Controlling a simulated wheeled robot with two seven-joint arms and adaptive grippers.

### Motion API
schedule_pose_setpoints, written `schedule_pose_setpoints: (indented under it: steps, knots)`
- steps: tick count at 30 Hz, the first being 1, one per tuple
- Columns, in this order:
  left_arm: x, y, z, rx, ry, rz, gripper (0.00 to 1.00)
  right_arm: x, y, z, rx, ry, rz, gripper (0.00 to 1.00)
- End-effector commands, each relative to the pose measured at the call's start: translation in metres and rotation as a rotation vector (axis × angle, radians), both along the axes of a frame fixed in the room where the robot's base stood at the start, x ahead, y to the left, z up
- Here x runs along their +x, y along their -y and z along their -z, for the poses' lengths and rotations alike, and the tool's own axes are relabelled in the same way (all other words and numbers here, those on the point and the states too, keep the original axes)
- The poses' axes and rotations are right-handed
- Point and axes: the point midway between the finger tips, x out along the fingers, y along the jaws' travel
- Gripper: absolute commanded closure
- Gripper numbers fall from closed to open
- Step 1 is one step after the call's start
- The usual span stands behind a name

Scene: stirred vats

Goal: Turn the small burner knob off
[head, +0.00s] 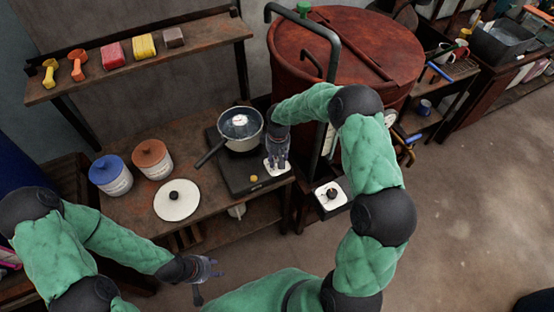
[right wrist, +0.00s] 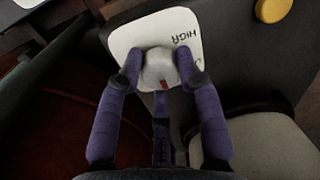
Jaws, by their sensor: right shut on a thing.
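The small burner (head: 228,178) is a dark hot plate on the bench, with a saucepan (head: 240,128) on it. Its knob (right wrist: 160,68) is pale grey with a red mark, on a white dial plate (right wrist: 192,22) lettered "HIGH" or similar. The red mark points to the bottom of the right wrist view. My right gripper (right wrist: 160,78) is shut on the knob, one finger on each side; in the head view it (head: 277,163) hides the knob. My left gripper (head: 207,268) looks open and empty, in front of the bench and away from the burner.
A yellow button (head: 253,178) is on the burner's front. A white lid (head: 177,200), a blue-lidded jar (head: 110,174) and an orange-lidded jar (head: 152,159) stand left of it. A large red vat (head: 345,50) and a second knob box (head: 331,197) are at right.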

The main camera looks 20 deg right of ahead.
Motion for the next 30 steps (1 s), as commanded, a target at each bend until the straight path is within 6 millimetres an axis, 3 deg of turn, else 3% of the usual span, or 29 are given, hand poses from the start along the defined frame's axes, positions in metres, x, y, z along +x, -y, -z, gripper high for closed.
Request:
schedule_pose_setpoints:
  steps: [19,20,22,30]
  knots:
    - [0.0,0.0,0.0011,0.0,0.0,0.0,0.6,-0.0018,0.0001,0.001,0.0,-0.005,0.057,0.97]
    - [0.0,0.0,0.0011,0.0,0.0,0.0,0.6,-0.0019,0.0001,0.0011,0.0,-0.005,0.056,0.61]
    - [0.0,0.0,0.0011,0.0,0.0,0.0,0.6,-0.0019,0.0,0.0011,0.0,-0.005,0.056,0.41]
    - [0.0001,-0.0001,0.0011,0.0,0.0,0.0,0.6,-0.0009,-0.0001,0.0005,0.0,-0.002,0.055,0.4]
